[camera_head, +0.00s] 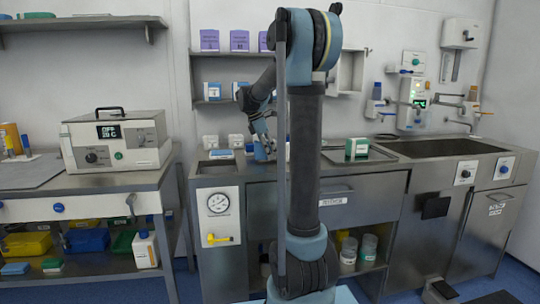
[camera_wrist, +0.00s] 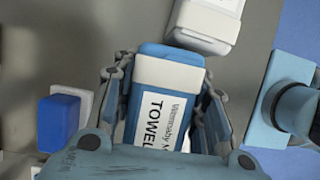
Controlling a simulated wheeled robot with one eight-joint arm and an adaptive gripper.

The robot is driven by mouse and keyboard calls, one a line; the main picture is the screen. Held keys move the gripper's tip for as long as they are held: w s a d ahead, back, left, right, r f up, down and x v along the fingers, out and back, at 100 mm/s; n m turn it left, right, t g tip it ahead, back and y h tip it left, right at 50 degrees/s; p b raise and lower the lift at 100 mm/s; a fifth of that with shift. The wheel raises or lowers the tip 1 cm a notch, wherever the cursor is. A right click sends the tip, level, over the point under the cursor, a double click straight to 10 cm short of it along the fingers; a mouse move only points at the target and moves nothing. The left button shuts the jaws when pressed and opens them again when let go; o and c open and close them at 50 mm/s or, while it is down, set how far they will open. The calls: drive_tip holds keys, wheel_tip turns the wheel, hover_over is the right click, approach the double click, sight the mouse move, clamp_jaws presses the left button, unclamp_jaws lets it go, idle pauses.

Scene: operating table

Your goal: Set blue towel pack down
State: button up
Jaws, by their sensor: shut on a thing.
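The blue towel pack (camera_wrist: 165,110) has a white band and a white label reading "TOWEL". In the wrist view it lies between the two fingers of my gripper (camera_wrist: 166,76), which is shut on its sides. In the head view my gripper (camera_head: 262,141) is low over the steel counter, left of the middle, with the blue pack (camera_head: 262,153) under it. My arm partly hides this area. I cannot tell whether the pack touches the counter.
A white-topped pack (camera_wrist: 205,25) lies just beyond the towel pack's far end. A blue block (camera_wrist: 60,122) is to its left. White containers (camera_head: 210,142) stand at the counter's back left.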

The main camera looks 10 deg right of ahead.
drive_tip(key=shift+f, duration=0.45)
drive_tip(key=o, duration=1.1)
